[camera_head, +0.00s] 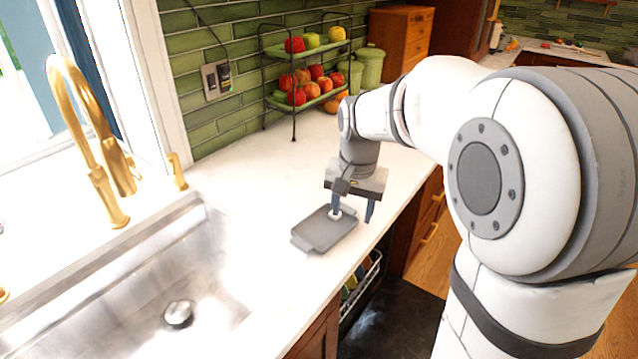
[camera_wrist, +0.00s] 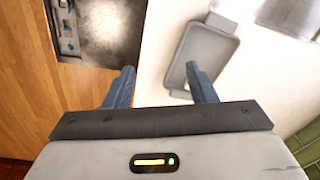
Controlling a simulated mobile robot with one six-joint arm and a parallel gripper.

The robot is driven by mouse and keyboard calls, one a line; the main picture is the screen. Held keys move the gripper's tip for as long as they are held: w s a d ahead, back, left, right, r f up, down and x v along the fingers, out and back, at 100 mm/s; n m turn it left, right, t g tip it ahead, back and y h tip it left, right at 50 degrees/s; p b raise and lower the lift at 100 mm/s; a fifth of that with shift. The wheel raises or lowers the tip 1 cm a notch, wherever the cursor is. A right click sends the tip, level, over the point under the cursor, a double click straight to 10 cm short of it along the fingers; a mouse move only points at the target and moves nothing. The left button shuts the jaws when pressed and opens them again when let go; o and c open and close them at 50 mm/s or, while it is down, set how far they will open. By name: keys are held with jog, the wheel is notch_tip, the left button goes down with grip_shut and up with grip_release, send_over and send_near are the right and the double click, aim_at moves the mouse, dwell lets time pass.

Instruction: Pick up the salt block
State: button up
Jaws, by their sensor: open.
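A small white piece (camera_head: 335,214), which may be the salt block, shows at my gripper's left finger, over a grey tray (camera_head: 316,234) on the white counter. Its shape is too small to tell, and the finger partly hides it. My gripper (camera_head: 353,208) points down with its fingers apart, over the tray's right side. In the wrist view, my gripper (camera_wrist: 160,70) is open with nothing clearly between its fingers. The grey tray (camera_wrist: 208,45) lies beyond the right finger there, and a whitish patch (camera_wrist: 180,94) shows beside that finger.
A sink (camera_head: 130,310) with a gold faucet (camera_head: 105,190) is at left. A two-tier fruit stand (camera_head: 305,75) and green canisters (camera_head: 369,66) stand at the back. A dishwasher rack (camera_head: 360,285) sits below the counter's front edge. Counter between tray and stand is clear.

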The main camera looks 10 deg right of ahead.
jog(key=w+f+m, duration=0.1)
jog(key=w, duration=0.3)
jog(key=w+f+m+p, duration=0.1)
jog(key=w, duration=0.3)
jog(key=w+f+m+g, duration=0.1)
jog(key=w+m, duration=0.1)
jog(key=w, duration=0.3)
jog(key=shift+a+f, duration=0.15)
jog(key=shift+f, duration=0.15)
jog(key=f, duration=0.2)
jog(key=f+p, duration=0.1)
jog(key=f, duration=0.2)
jog(key=a+f, duration=0.1)
jog(key=f, duration=0.2)
jog(key=shift+c, duration=0.3)
jog(key=c, duration=1)
